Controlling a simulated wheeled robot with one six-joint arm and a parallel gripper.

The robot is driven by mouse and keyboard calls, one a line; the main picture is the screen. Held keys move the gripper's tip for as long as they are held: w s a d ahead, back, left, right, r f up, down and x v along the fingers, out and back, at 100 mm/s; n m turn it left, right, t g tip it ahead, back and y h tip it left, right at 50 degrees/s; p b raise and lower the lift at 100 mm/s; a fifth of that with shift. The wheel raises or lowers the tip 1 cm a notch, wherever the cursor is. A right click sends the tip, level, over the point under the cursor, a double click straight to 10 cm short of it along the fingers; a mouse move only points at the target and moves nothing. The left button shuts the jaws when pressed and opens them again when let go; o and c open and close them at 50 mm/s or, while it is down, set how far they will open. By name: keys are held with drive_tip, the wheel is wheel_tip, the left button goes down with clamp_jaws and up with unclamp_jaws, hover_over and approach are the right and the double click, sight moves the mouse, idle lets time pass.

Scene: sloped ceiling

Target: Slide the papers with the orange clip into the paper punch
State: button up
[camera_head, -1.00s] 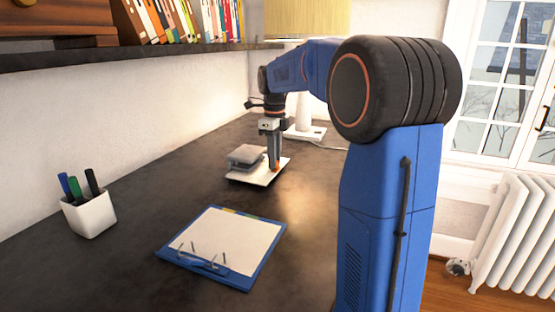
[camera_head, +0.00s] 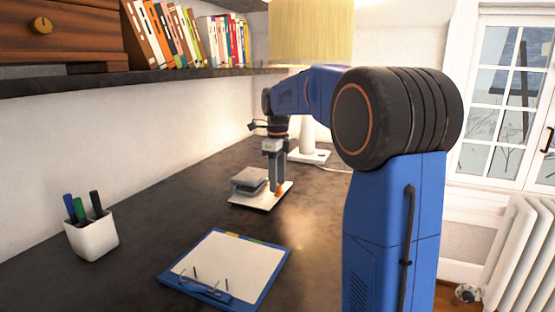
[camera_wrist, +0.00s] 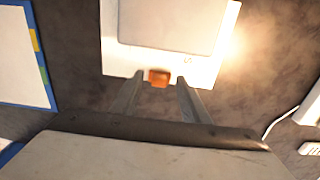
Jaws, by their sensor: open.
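The white papers (camera_head: 243,203) lie on the dark desk, and an orange clip (camera_head: 281,189) sits on their near right edge. The grey paper punch (camera_head: 249,180) stands over the papers' left part; I cannot tell whether they are inside its slot. My gripper (camera_head: 278,185) points down at the clip, partly covering it. In the wrist view the open fingers (camera_wrist: 160,77) stand on both sides of the orange clip (camera_wrist: 159,78), with a gap showing on each side. The papers (camera_wrist: 118,57) and the pale punch top (camera_wrist: 168,25) show beyond it.
A blue clipboard (camera_head: 258,291) with white sheets lies nearer on the desk. A white pen cup (camera_head: 92,236) stands at the left. A lamp base (camera_head: 307,156) stands behind my gripper, and a shelf (camera_head: 100,80) of books hangs over the desk. Bare desk surrounds the papers.

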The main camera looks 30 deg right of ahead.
wheel_tip(320, 180, up, 17)
drive_tip(key=shift+f, duration=0.15)
idle(0.8)
